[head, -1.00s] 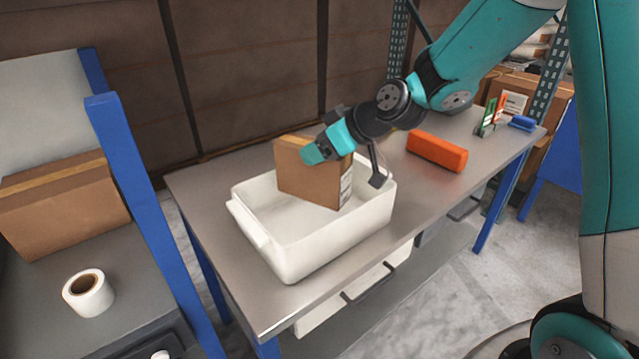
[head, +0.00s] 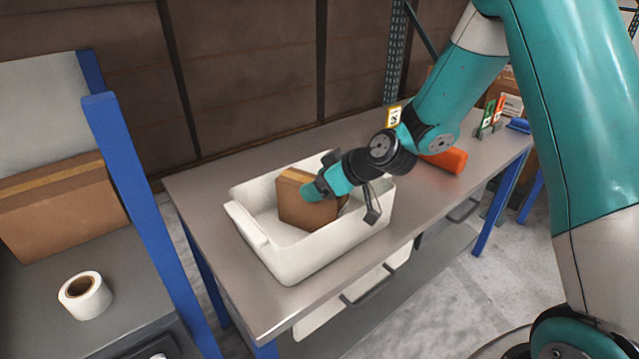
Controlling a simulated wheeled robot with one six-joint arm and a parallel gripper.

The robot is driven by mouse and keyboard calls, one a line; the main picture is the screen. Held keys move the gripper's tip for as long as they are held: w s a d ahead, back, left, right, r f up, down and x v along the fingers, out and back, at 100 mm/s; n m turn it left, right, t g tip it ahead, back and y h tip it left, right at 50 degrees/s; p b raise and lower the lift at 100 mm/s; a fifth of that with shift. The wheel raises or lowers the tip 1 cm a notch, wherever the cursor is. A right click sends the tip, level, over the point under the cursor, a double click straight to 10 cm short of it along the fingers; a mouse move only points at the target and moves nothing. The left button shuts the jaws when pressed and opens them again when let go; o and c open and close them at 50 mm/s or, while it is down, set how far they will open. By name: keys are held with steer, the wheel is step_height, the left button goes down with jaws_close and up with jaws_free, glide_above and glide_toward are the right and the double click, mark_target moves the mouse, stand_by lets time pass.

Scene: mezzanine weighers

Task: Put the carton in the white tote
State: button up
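The carton (head: 297,208) is a brown cardboard box with a tan tape strip along its top edge. It is inside the white tote (head: 300,262), its lower part below the rim and slightly tilted. Whether it touches the tote floor cannot be told. The tote stands on the metal table. My gripper (head: 318,188) reaches in from the right and is shut on the carton's upper right part. The gripper's far finger and the carton's right side are partly hidden.
An orange block (head: 449,160) lies on the metal table (head: 210,185) behind my arm. Small green and orange items (head: 491,118) and a blue item (head: 518,125) are at the far right. At left, a blue post (head: 140,190) stands by a bench with a box (head: 62,208) and a tape roll (head: 84,295).

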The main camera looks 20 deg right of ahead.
steer(key=o, duration=0.4)
steer(key=shift+c, duration=0.2)
steer(key=shift+r, duration=0.15)
steer(key=v, duration=1.1)
steer(key=s+a+r+g, duration=0.4)
steer(key=s+a+g, duration=0.1)
steer(key=s+a, duration=0.6)
steer(key=s+r+m+g+h, duration=0.1)
steer(key=s+g+h, duration=0.1)
steer(key=s, duration=1)
steer(key=shift+s+g+h, duration=0.3)
steer(key=shift+s+g, duration=0.05)
steer(key=shift+g, duration=0.05)
